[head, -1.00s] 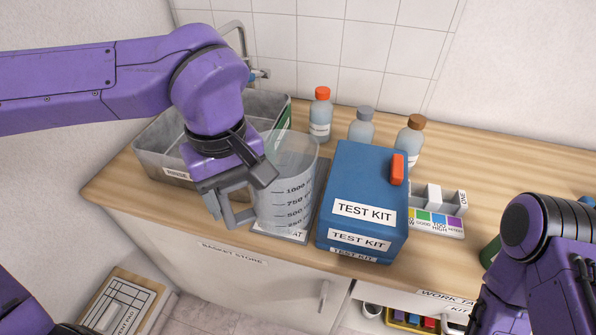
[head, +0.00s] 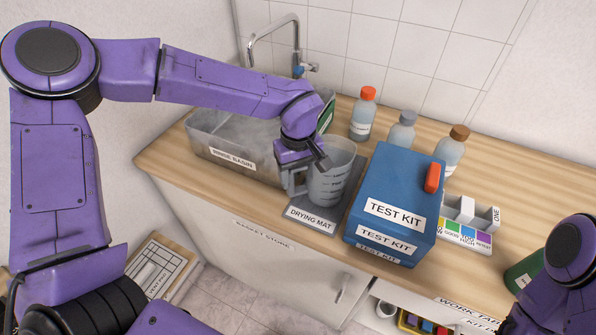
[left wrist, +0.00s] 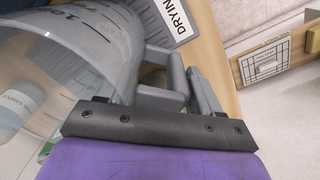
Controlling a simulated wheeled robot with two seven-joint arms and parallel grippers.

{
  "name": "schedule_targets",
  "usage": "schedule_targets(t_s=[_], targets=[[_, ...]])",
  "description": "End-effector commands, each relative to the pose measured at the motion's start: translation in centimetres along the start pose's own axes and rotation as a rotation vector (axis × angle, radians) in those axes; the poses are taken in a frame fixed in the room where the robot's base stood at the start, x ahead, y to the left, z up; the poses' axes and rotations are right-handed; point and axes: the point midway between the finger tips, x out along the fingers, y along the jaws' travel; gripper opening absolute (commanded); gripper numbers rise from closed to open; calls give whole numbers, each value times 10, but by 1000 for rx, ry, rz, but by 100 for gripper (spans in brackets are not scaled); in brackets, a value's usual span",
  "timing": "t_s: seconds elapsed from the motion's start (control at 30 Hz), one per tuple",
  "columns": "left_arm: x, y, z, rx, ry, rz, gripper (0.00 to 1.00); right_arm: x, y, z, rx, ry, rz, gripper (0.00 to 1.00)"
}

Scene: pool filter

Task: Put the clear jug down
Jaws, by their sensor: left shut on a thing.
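The clear jug (head: 330,178), with dark measure marks, is upright over the grey drying mat (head: 352,192). Its base appears to be on the mat, but I cannot tell whether it touches. My left gripper (head: 297,180) is shut on the jug's handle, at the jug's left side. In the left wrist view the clear jug (left wrist: 75,45) fills the upper left, and its grey handle (left wrist: 158,95) runs to the gripper's fingers. The drying mat's label (left wrist: 176,16) shows behind it. My right arm is at the lower right; its gripper is out of view.
The rinse basin (head: 205,146) stands left of the mat, below the tap (head: 296,50). The blue test kit (head: 395,200) is close on the jug's right. Several capped bottles (head: 402,132) stand behind. The counter's front edge is just before the mat.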

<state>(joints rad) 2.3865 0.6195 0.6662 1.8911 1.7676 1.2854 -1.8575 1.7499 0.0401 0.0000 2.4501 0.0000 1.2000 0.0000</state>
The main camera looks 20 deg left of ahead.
Motion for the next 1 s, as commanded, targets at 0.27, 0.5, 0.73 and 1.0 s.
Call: schedule_targets(t_s=[0.27, 0.5, 0.73, 1.0], targets=[[2, 0, 0, -1, -1, 0, 22, -1, 0, 0, 0, 0, 0, 33], [3, 0, 0, -1, 0, 0, 90, -1, 0, 0, 0, 0, 0, 33], [-1, 0, 0, 0, 1, 2, 90, 1, 0, 0, 0, 0, 0, 33], [-62, 1, 0, -2, 2, 5, 90, 3, 0, 1, 0, 0, 0, 33]])
